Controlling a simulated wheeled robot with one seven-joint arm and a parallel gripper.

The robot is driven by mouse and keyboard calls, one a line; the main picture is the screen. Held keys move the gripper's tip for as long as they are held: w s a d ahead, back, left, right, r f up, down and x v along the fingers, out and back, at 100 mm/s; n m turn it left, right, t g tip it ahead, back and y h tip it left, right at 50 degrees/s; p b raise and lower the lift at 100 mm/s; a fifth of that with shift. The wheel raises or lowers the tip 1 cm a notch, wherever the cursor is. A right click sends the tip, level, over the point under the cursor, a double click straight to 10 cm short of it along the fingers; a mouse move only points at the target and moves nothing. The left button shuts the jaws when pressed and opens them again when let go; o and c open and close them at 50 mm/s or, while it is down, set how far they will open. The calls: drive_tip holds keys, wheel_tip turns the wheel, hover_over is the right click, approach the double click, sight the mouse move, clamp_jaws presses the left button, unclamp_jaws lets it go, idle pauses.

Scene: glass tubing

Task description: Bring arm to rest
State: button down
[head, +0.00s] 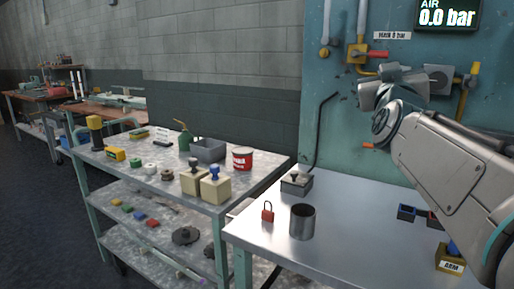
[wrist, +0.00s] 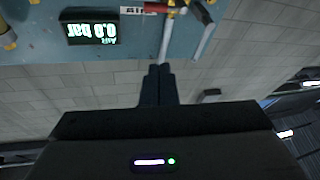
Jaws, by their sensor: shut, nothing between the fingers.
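My arm (head: 450,165) reaches in from the right edge in the head view, raised over the right-hand metal table (head: 350,225). My gripper is at its upper left end, in front of the teal panel (head: 330,110); its fingertips are hard to make out there. In the wrist view my gripper (wrist: 159,68) shows two dark fingers together, shut and empty. That view is upside down and shows the wall and the air display (wrist: 92,27).
The air display (head: 446,15) reads 0.0 bar. A cart (head: 130,175) at left holds several items. Pipes and valves (head: 357,53) line the panel.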

drive_tip(key=s+a+f+n+g+y+p, duration=0.1)
drive_tip(key=s+a+f+g+y+p, duration=0.15)
drive_tip(key=a+f+g+p, duration=0.35)
drive_tip(key=s+a+f+g+y+p, duration=0.2)
drive_tip(key=f+y+p, duration=0.2)
drive_tip(key=f, duration=0.3)
drive_tip(key=s+a+f+g+p, duration=0.1)
drive_tip(key=s+f+g+p, duration=0.3)
drive_tip(key=s, duration=0.5)
drive_tip(key=s+a+f+g+p, duration=0.1)
drive_tip(key=s+f+g+p, duration=0.3)
drive_tip(key=s+f, duration=0.3)
drive_tip(key=shift+s+a+f+m+g, duration=0.15)
drive_tip(key=shift+s+a+m+g, duration=0.25)
drive_tip(key=shift+s+g, duration=0.5)
